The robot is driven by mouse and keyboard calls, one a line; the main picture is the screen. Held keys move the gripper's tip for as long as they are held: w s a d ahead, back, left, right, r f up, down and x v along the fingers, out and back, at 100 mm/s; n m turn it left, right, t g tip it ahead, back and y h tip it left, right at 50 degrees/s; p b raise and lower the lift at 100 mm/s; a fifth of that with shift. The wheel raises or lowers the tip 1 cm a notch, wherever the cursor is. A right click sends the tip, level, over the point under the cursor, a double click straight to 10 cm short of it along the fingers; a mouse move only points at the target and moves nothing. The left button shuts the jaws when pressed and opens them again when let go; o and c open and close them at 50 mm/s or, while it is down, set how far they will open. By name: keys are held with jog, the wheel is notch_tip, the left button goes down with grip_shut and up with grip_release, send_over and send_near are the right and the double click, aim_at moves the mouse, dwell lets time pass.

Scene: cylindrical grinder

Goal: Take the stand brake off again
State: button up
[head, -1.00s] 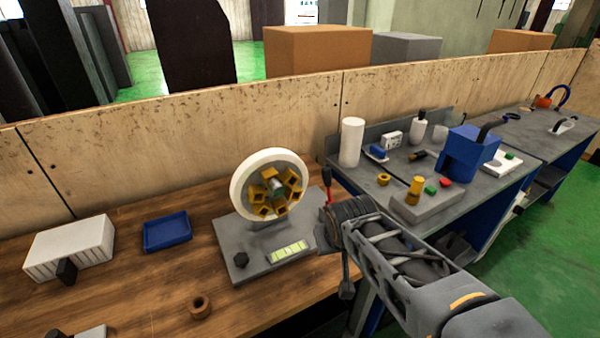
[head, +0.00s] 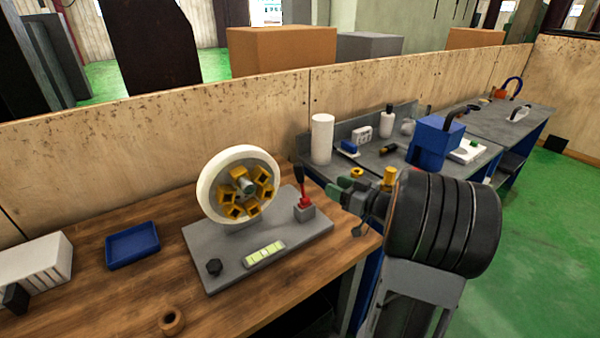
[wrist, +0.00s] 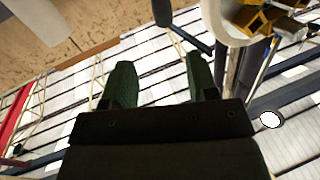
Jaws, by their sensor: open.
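In the head view the stand is a grey plate (head: 205,240) on the wooden bench. It carries a white wheel (head: 207,187) with a yellow hub (head: 238,204). The brake lever (head: 304,201), red at its base with a dark handle, stands nearly upright on a small block at the plate's right. My gripper (head: 345,190) is open and empty, to the right of the lever and apart from it. In the wrist view my green fingertips (wrist: 158,85) are spread with nothing between them. Part of the white wheel and yellow hub (wrist: 262,20) shows at the upper right.
A blue tray (head: 132,245) and a brown ring (head: 172,321) lie left on the bench. A green-and-white level strip (head: 263,254) and black knob (head: 214,267) sit on the plate's front. A grey side table (head: 375,165) with a blue box (head: 433,140) stands right.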

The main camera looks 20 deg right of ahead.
aim_at(300, 170)
jog(key=p+x, duration=0.1)
jog(key=x, duration=1.2)
jog(key=shift+w+a, duration=0.1)
jog(key=shift+a, duration=0.15)
grip_shut()
